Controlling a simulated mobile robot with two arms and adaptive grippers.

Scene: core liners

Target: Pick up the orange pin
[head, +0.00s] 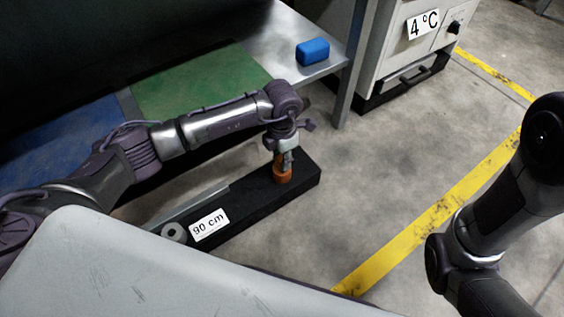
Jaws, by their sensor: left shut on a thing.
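The orange pin (282,174) stands upright at the right end of a long black block (250,205) with a "90 cm" label (209,224). My left gripper (284,158) points down over the pin and is shut on its upper part. The gripper hides the top of the pin. The pin's lower end appears to be at the block's top face; I cannot tell whether it touches. My right arm shows at the right edge, but its gripper is out of view.
A grey ring (174,232) sits at the block's left end. A blue block (313,51) lies on the metal table behind, beside a green mat (195,85) and a blue mat (70,135). A cabinet marked "4 °C" (422,24) stands at the back. Floor right of the block is clear.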

